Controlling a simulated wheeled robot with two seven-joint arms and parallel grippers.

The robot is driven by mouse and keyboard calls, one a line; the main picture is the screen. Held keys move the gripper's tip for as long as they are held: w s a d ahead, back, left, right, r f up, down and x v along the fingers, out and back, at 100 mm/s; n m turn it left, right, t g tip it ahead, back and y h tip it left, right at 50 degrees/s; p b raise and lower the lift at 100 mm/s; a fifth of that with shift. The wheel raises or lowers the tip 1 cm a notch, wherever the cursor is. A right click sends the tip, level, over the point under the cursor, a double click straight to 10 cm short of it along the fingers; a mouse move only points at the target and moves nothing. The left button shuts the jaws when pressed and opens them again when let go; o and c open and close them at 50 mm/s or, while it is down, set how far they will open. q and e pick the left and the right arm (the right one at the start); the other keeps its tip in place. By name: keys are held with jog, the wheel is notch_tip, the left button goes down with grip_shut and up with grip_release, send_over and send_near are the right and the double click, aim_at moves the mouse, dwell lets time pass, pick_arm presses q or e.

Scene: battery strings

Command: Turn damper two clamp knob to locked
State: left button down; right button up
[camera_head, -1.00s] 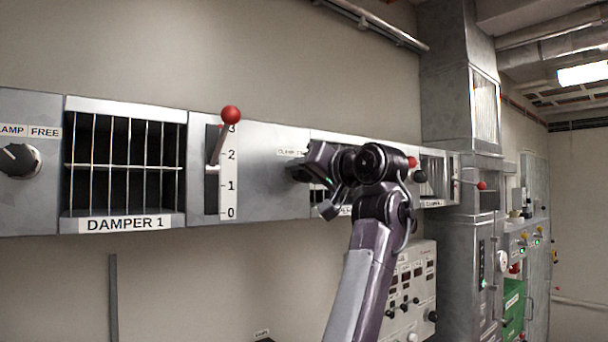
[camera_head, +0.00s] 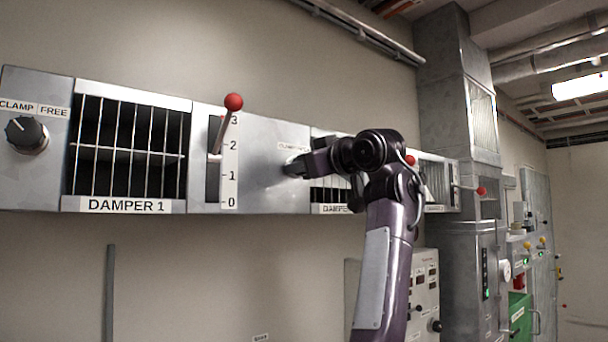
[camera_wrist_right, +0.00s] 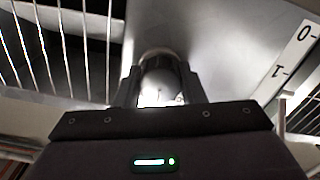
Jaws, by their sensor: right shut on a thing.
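The damper two clamp knob (camera_wrist_right: 160,58) shows in the right wrist view as a rounded grey shape between my right gripper's fingers. My right gripper (camera_wrist_right: 160,88) is shut on it. In the head view my right gripper (camera_head: 296,166) is at the panel just left of the damper two grille, under a small clamp label (camera_head: 293,147). The knob is mostly hidden there by the gripper, and its pointer direction cannot be seen. My left gripper is in neither view.
The damper one grille (camera_head: 128,150), its red-balled lever (camera_head: 233,102) and its clamp knob (camera_head: 27,135) are on the left. My right arm covers part of the damper two grille (camera_head: 325,192). A grey duct column (camera_head: 447,100) stands at the right.

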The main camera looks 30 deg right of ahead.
jog(key=n+b, duration=0.1)
jog(key=n, duration=0.2)
jog(key=shift+n, duration=2.3)
jog(key=o, duration=1)
jog(key=shift+c, duration=0.2)
